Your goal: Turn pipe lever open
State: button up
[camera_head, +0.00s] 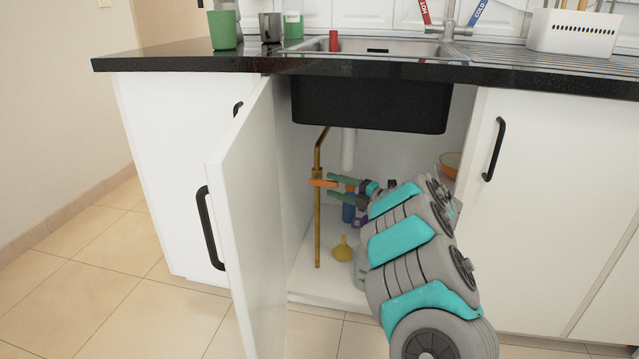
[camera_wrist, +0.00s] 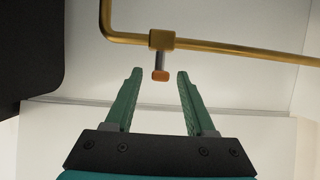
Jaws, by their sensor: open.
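The pipe lever (camera_head: 323,183) is a short orange handle on a vertical brass pipe (camera_head: 317,225) inside the open cupboard under the sink. In the head view it points sideways across the pipe. In the wrist view the lever (camera_wrist: 160,75) shows end-on below a brass valve body (camera_wrist: 162,40), on a grey stem. My gripper (camera_head: 333,182) reaches into the cupboard from the right. Its two green fingers are open and stand on either side of the lever's line in the wrist view (camera_wrist: 159,73). I see no clear contact with the lever.
The open cupboard door (camera_head: 245,220) stands left of the pipe. The black sink basin (camera_head: 370,103) hangs above my arm. A white drain pipe (camera_head: 348,150), a yellow funnel (camera_head: 342,249) and a blue bottle (camera_head: 348,212) are near my gripper. An orange bowl (camera_head: 450,163) is at the right.

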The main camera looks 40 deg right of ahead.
aim_at(324, 183)
jog(key=x, duration=0.5)
jog(key=shift+w+a, duration=0.1)
jog(key=shift+w, duration=0.25)
grip_shut()
dwell(1.1)
